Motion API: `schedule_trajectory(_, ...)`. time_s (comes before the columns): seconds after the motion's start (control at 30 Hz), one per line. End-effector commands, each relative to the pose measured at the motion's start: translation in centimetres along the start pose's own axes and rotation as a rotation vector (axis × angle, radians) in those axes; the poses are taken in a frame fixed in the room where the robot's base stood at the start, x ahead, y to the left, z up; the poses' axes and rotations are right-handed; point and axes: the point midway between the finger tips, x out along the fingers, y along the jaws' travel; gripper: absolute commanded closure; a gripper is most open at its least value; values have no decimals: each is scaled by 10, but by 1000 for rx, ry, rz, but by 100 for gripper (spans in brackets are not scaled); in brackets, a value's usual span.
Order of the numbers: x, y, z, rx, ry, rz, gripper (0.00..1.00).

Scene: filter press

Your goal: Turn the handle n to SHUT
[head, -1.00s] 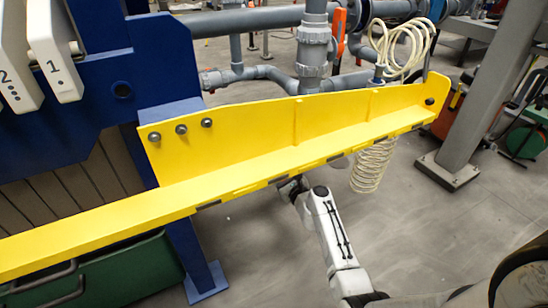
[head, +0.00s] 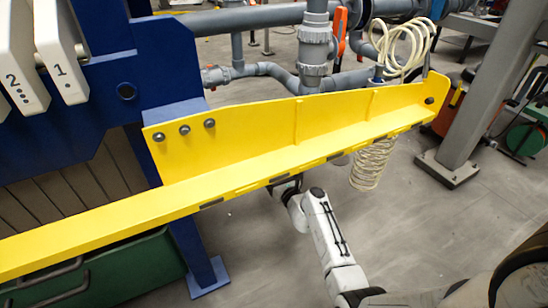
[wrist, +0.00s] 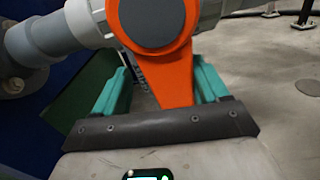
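An orange valve handle (wrist: 172,85) with a dark round hub cap fills the upper middle of the wrist view, on a grey valve body (wrist: 85,22). Its lever points down towards my palm. My gripper (wrist: 166,68) has teal fingers, one on each side of the lever. They stand apart, with a clear gap at the left finger, so it is open around the lever. In the head view the gripper is hidden behind the yellow beam; only my white forearm shows. No letter or SHUT mark is readable.
The long yellow beam (head: 300,152) crosses the head view above my arm. A blue press frame (head: 150,60) stands at left. Another orange handle (head: 342,22) shows on the grey pipes (head: 314,50) behind. A cream coiled hose (head: 370,165) hangs at right. Grey floor lies open below.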

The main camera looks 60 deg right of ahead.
Motion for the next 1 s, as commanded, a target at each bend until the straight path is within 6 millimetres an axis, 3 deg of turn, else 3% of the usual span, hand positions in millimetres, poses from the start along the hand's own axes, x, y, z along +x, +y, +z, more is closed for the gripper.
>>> schedule_trajectory(0.37, -4, -3, 2, -1, -2, -6, 28)
schedule_trajectory(0.8, -61, -3, 3, -2, -2, -8, 28)
schedule_trajectory(1.0, -70, -4, 2, -3, -4, -9, 28)
